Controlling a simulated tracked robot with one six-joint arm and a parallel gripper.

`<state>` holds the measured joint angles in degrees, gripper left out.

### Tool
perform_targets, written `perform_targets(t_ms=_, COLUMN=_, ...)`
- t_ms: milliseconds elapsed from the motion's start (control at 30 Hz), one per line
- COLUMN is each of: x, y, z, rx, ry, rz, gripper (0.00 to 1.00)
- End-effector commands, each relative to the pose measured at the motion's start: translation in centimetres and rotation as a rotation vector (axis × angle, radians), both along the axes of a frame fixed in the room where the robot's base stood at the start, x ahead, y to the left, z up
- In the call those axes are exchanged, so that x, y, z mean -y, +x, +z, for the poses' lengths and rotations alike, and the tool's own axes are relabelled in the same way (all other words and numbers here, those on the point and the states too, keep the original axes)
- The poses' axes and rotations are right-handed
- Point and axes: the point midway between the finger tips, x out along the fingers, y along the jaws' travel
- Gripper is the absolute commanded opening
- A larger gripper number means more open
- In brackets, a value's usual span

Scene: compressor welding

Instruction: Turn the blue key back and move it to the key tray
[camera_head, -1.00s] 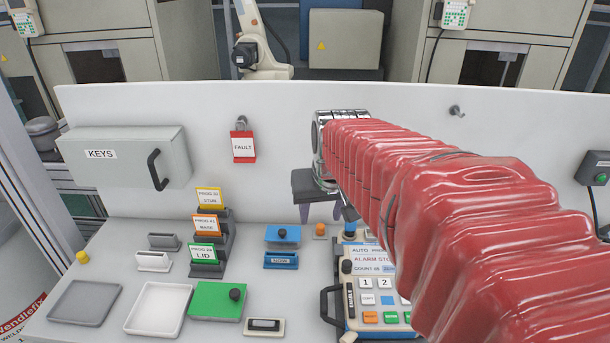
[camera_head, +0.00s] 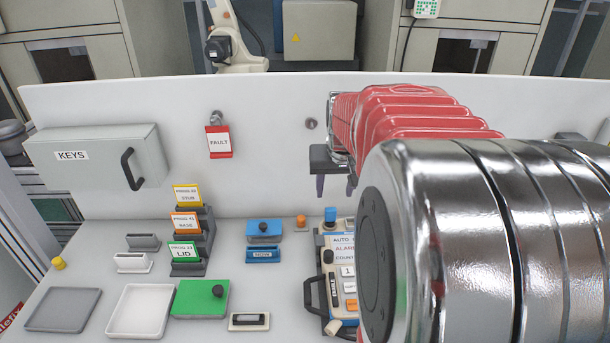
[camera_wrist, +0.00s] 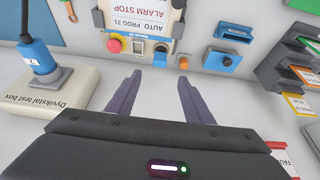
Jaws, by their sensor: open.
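The blue key (camera_head: 330,214) stands upright at the top left of the control panel (camera_head: 343,240). In the wrist view the blue key (camera_wrist: 160,50) shows just beyond the fingertips, beside a black knob. My gripper (camera_head: 336,190) is open and empty, its two dark fingers pointing down above the key, apart from it. In the wrist view the gripper (camera_wrist: 172,78) shows both fingers with a gap between them. A grey tray (camera_head: 64,310) and a white tray (camera_head: 139,312) lie empty at the front left; I cannot tell which is the key tray.
A KEYS cabinet (camera_head: 95,157) hangs on the back wall, with a red FAULT tag (camera_head: 219,142) to its right. A card rack (camera_head: 190,268), a blue block (camera_head: 263,231) and a green block (camera_head: 200,299) stand left of the panel. A red button (camera_wrist: 114,45) is near the key.

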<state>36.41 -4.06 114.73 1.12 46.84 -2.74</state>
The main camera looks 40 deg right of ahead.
Motion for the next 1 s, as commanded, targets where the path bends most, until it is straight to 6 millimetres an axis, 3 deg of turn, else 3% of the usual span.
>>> perform_targets(t_ms=700, x=2.1, y=3.0, z=-9.1, rx=-0.003, ry=0.002, rz=0.000, gripper=0.47)
perform_targets(t_ms=1000, x=2.7, y=3.9, z=-11.7, rx=-0.001, ry=0.001, rz=-0.001, gripper=0.47)
